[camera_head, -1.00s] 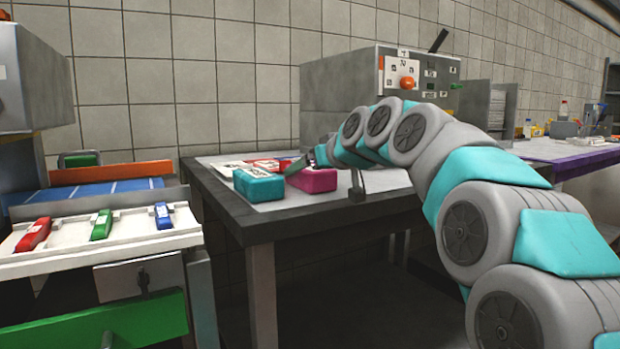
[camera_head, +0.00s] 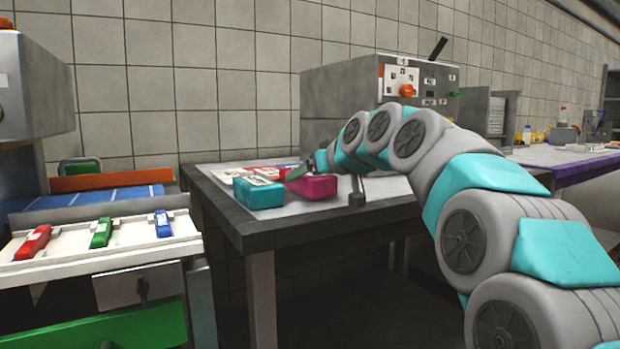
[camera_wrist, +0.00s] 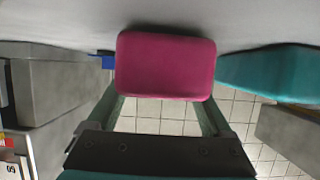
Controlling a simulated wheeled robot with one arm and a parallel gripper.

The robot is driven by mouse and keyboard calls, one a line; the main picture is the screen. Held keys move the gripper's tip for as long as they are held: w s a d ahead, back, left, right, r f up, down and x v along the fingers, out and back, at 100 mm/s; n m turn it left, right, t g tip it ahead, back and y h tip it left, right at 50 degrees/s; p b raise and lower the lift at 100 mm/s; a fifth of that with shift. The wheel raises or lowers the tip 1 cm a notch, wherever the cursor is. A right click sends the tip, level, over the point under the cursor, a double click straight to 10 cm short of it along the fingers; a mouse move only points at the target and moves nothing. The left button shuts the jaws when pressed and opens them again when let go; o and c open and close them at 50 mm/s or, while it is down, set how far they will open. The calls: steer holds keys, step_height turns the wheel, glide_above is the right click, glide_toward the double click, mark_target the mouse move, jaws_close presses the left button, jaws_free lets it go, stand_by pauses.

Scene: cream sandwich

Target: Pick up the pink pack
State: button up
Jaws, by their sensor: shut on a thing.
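The pink pack (camera_wrist: 165,65) is a rounded box held between the two fingers of my gripper (camera_wrist: 163,100) in the wrist view. In the head view the pink pack (camera_head: 314,187) shows at the front of the table, tilted a little. It is beside the teal pack and close to it. My gripper (camera_head: 297,172) is mostly hidden there behind the pack and my arm. Whether the pack's underside is clear of the table is hard to tell.
A teal pack (camera_head: 259,192) sits left of the pink pack; it also shows in the wrist view (camera_wrist: 268,72). Red and white packs lie behind on the dark-edged table (camera_head: 300,232). A metal machine (camera_head: 340,100) stands at the back. A white tray (camera_head: 75,262) is at left.

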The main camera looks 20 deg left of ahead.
steer(key=shift+r+p, duration=1.05)
steer(key=shift+r, duration=3.65)
